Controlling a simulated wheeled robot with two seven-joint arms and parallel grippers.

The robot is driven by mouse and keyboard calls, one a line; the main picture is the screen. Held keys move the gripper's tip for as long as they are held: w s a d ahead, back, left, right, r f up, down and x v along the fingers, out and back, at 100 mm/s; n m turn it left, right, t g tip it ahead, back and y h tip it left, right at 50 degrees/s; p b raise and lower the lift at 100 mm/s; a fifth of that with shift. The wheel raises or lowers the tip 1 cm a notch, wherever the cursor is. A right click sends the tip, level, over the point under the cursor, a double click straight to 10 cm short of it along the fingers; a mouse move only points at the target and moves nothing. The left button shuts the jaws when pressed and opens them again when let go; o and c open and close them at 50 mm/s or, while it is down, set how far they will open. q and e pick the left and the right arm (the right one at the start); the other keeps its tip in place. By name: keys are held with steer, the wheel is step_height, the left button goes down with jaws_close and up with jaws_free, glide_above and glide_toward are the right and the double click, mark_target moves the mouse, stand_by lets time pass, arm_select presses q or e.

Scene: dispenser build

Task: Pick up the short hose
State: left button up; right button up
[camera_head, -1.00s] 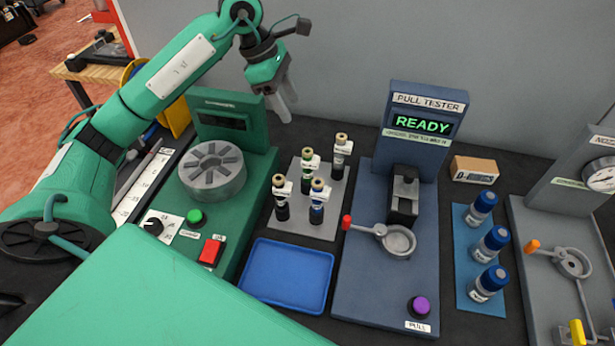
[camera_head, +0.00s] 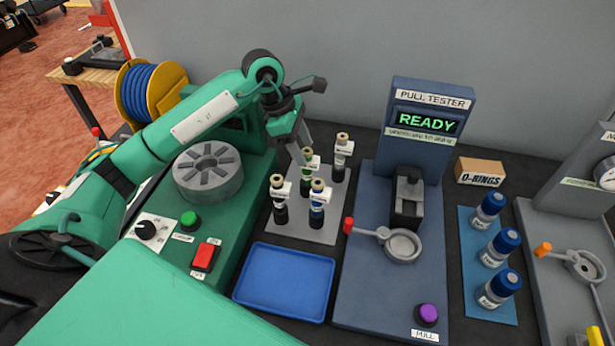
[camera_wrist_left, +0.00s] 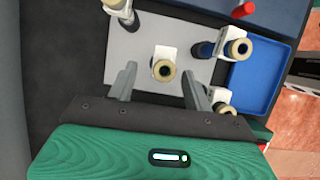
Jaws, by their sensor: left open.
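Several small upright fittings with tan ring tops, white tags and dark bases stand on a grey plate (camera_head: 292,232). I cannot tell which of them, if any, is the short hose. My left gripper (camera_head: 301,150) is open and empty, its fingers pointing down at the rear-left fitting (camera_head: 308,157). In the left wrist view, this fitting (camera_wrist_left: 163,68) shows between and just beyond the open fingertips (camera_wrist_left: 160,78), apart from both. The front-left fitting (camera_head: 279,190), front-right fitting (camera_head: 317,200) and rear-right fitting (camera_head: 341,150) stand close by. My right gripper is out of view.
A blue tray (camera_head: 285,282) lies empty in front of the plate. The pull tester (camera_head: 430,110), reading READY, stands to the right. A green station (camera_head: 190,255) with a grey slotted drum (camera_head: 208,170) stands left. A yellow reel (camera_head: 150,90) holds blue hose behind.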

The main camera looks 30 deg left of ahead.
mark_target(311, 164)
arm_select(q)
steer(key=p+x, duration=0.2)
steer(key=x, duration=0.3)
steer(key=shift+s+d, duration=0.15)
steer(key=shift+d+f, duration=0.1)
steer(key=shift+f, duration=0.25)
steer(key=shift+c, duration=0.6)
jaws_close()
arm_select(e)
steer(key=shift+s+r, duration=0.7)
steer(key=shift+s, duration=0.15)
